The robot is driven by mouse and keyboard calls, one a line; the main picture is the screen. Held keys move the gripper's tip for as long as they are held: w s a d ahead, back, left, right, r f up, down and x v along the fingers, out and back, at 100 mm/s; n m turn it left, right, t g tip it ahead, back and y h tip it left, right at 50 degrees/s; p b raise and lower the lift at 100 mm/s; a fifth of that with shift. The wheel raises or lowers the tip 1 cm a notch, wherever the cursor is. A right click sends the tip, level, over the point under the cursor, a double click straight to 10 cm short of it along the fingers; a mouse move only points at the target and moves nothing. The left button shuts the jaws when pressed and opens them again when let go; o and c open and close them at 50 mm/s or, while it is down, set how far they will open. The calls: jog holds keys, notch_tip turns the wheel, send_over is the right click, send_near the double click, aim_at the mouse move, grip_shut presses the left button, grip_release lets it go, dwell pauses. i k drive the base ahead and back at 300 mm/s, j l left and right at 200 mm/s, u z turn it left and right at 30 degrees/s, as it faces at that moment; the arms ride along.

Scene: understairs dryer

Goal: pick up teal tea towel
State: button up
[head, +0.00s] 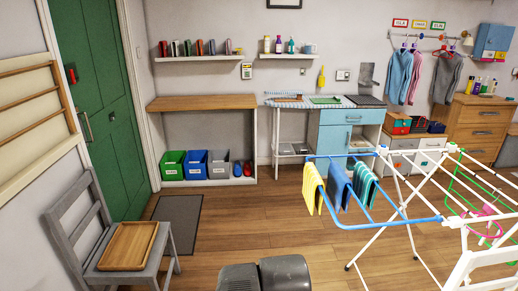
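A teal tea towel (364,185) with pale stripes hangs over the blue rail at the left end of a white drying rack (405,219). It is the rightmost of three towels there. A blue towel (338,187) hangs just left of it, and a yellow towel (312,188) hangs further left. The towels hang close together with small gaps. My gripper is not in view; only grey rounded parts, apparently of my own arm, show at the bottom edge.
A grey chair (112,244) holding a wooden tray (128,245) stands at left. The wooden floor left of the rack is clear, apart from a grey mat (178,220).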

aim_at(365, 190)
jog(key=i+l, duration=0.25)
jog(key=l, duration=0.15)
jog(key=i+l, duration=0.2)
jog(key=l, duration=0.2)
jog(key=i+l, duration=0.25)
jog(key=l, duration=0.15)
jog(key=i+l, duration=0.2)
jog(key=l, duration=0.2)
jog(key=i+l, duration=0.25)
jog(key=l, duration=0.15)
jog(key=z, duration=0.05)
